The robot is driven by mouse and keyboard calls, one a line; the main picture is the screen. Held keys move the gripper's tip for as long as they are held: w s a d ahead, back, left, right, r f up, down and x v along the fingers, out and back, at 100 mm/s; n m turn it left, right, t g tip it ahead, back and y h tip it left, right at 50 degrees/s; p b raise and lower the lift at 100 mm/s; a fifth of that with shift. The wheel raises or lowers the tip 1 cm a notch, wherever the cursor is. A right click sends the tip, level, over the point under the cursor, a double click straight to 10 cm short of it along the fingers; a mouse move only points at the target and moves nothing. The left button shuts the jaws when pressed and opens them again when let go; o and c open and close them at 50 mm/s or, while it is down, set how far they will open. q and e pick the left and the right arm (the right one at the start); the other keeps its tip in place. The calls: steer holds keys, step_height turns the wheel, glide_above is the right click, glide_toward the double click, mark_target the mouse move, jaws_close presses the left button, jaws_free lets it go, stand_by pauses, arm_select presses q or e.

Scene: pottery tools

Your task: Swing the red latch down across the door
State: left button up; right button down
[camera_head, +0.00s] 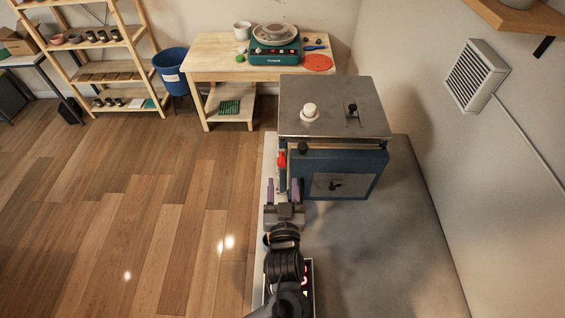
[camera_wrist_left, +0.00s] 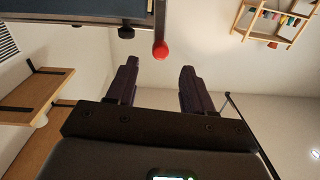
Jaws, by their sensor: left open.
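A blue kiln with a grey metal top (camera_head: 330,95) stands on the grey worktop, and its blue door (camera_head: 365,172) with a grey panel faces me. The red latch (camera_head: 282,159) is at the left front edge of the kiln. In the left wrist view the red latch end (camera_wrist_left: 160,50) is a round knob on a dark bar, just beyond the fingertips and between their lines. My left gripper (camera_head: 283,187) is open and empty, just in front of the latch. Its two dark purple fingers (camera_wrist_left: 158,78) appear apart from the latch. My right gripper is not in view.
A black knob (camera_head: 303,148) sits at the top of the door, beside the latch. The grey worktop (camera_head: 400,240) is clear to the right of my arm. A wooden table (camera_head: 215,68) with a pottery wheel (camera_head: 274,45) stands behind, beside a blue bucket (camera_head: 172,70).

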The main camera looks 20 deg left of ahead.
mark_target(282, 166)
arm_select(q)
steer(key=p+x, duration=0.1)
steer(key=x, duration=0.7)
steer(key=shift+w+a, duration=0.1)
steer(key=shift+w, duration=0.15)
steer(key=shift+c, duration=0.2)
jaws_close()
